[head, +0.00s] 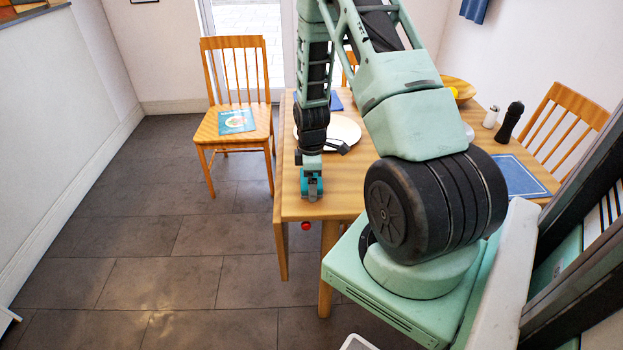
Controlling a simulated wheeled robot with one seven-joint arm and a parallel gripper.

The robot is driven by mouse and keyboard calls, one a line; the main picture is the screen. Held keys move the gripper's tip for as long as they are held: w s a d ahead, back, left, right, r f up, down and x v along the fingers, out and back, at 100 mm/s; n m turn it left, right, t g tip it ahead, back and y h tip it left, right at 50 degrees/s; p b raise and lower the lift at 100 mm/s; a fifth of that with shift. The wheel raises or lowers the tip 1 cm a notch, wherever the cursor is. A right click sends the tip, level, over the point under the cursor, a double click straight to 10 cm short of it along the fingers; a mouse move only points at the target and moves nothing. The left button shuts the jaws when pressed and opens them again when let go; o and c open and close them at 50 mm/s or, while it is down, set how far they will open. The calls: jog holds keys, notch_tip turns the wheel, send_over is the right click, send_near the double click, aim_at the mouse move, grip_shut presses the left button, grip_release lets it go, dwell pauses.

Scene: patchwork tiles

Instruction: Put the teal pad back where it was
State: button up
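My gripper (311,188) points down at the near left corner of the wooden table (291,208), just over or touching its top. A small teal piece (304,182) shows at the fingers. It may be the teal pad, but it is too small and covered to be sure, and I cannot tell whether the fingers are closed on it. A flat teal booklet (237,121) with a round picture lies on the seat of the wooden chair (206,127) at the left. No other teal pad is clear. My arm hides much of the table's middle.
A white plate (343,131) lies behind my gripper. A blue placemat (519,176), dark pepper mill (508,122), white shaker (491,117) and wooden bowl (459,88) are on the right. A small red object (306,226) shows below the table edge. Floor at left is clear.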

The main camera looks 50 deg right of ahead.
notch_tip(320, 180, up, 12)
jog(key=w+a+r, duration=0.1)
jog(key=a+r, duration=0.1)
jog(key=a, duration=0.5)
jog(key=w+a+r, duration=0.2)
jog(key=a+r, duration=0.1)
jog(key=a, duration=0.4)
jog(key=s+a+r, duration=0.2)
jog(key=a, duration=0.5)
jog(key=s+a+r, duration=0.2)
jog(key=a, duration=0.5)
jog(key=s+a+r, duration=0.1)
jog(key=s+a, duration=0.5)
jog(key=s, duration=0.2)
jog(key=s+a+r, duration=0.2)
jog(key=s+a, duration=0.4)
jog(key=s, duration=0.2)
jog(key=shift+a+r+y, duration=0.25)
jog(key=shift+a+y, duration=0.05)
